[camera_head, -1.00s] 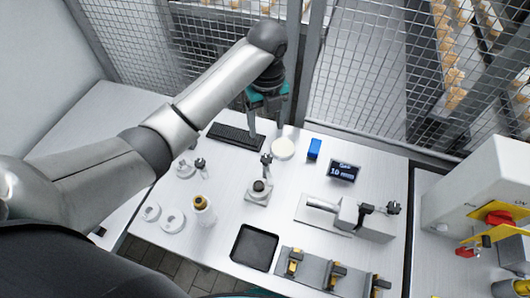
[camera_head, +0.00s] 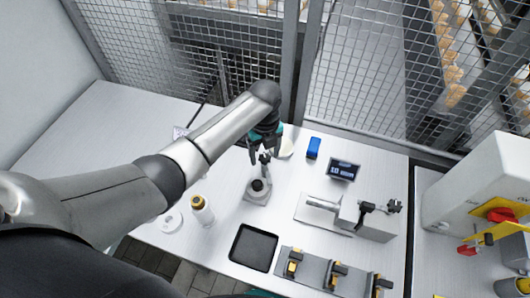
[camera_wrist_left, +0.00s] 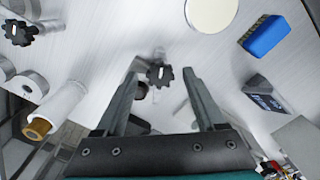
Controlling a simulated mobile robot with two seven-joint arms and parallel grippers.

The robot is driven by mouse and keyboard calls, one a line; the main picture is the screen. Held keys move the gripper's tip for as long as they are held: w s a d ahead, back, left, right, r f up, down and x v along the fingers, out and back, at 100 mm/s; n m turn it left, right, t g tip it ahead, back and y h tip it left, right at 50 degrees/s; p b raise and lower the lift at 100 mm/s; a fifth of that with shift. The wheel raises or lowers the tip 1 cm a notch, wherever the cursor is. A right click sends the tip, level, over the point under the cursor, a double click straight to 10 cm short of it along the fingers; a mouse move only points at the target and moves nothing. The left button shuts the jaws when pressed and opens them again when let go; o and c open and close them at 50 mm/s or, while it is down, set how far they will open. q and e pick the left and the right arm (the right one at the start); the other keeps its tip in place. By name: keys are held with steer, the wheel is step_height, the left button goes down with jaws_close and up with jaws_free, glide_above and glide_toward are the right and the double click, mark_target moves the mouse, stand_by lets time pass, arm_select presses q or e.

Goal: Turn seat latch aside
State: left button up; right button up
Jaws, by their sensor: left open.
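A small grey fixture (camera_head: 256,196) with a dark round seat (camera_head: 258,185) stands mid-table. A black star-shaped knob sits on the post at its back; in the left wrist view the knob (camera_wrist_left: 159,74) shows between the fingers. I take this knob to be part of the seat latch. My left gripper (camera_head: 262,154) is open above and around the knob, with no contact that I can make out. In the left wrist view its two fingers (camera_wrist_left: 162,68) lie either side of the knob. The seat is mostly hidden there. My right gripper is not in view.
A white disc (camera_head: 286,148), a blue block (camera_head: 314,148) and a small display (camera_head: 344,169) lie right of the gripper. A clamp fixture (camera_head: 345,215) stands right. Wire mesh fencing borders the back.

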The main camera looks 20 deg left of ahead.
arm_select(q)
jaws_close()
stand_by(0.5)
stand_by(0.8)
